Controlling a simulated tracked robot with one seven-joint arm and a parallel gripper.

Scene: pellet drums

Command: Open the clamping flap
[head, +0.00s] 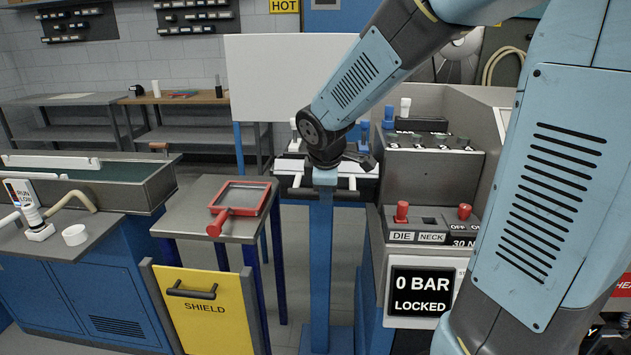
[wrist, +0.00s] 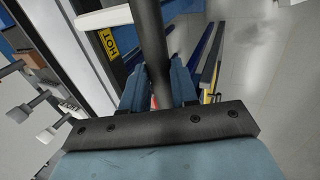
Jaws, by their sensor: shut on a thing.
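My gripper (wrist: 157,88) has its two blue fingers closed around a long dark bar (wrist: 148,35) in the wrist view. In the head view my wrist comes down over a stand with white arms and dark bars (head: 352,183) on a blue post (head: 321,250). The fingertips are hard to make out there, being small and partly covered by my wrist. Which part is the clamping flap, and whether it is open, I cannot tell.
A grey table (head: 197,220) holds a red-framed tool (head: 240,198). A yellow "SHIELD" panel (head: 207,315) hangs in front of it. A blue bench (head: 70,290) with a trough stands at left. A large white panel (head: 275,80) rises behind my wrist.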

